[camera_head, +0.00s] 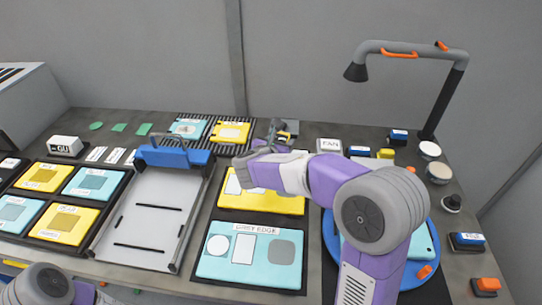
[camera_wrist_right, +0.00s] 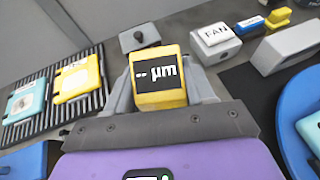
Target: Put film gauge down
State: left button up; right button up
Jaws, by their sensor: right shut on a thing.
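The film gauge (camera_wrist_right: 162,97) is a small yellow box with a dark screen reading "-- µm". It sits between the grey fingers of my right gripper (camera_wrist_right: 161,85), which is shut on it. A grey block with a dark knob (camera_wrist_right: 140,38) stands just behind the gauge in the wrist view. I cannot tell whether the gauge touches the table. My left gripper is out of view; only part of my left arm shows at lower left.
A black ribbed rack (camera_wrist_right: 55,111) with cyan and yellow cards lies left of the gripper. The FAN box (camera_head: 329,145) and a blue round plate (camera_head: 431,225) are to the right. A grey tray (camera_head: 146,216) with a blue handle lies left. A lamp (camera_head: 448,95) stands back right.

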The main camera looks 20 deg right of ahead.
jog(key=w+f+n+t+y, duration=0.2)
jog(key=w+n, duration=0.1)
jog(key=w, duration=1.1)
jog(key=shift+y, duration=0.3)
jog(key=f+b, duration=0.1)
jog(key=f, duration=0.2)
jog(key=f+b, duration=0.1)
jog(key=f, duration=0.2)
jog(key=f+b, duration=0.2)
jog(key=f, duration=0.2)
jog(key=shift+w+d, duration=0.1)
jog(key=shift+d, duration=0.2)
jog(key=shift+r, duration=0.1)
jog(key=shift+f, duration=0.25)
jog(key=o, duration=1.3)
jog(key=shift+r, duration=0.1)
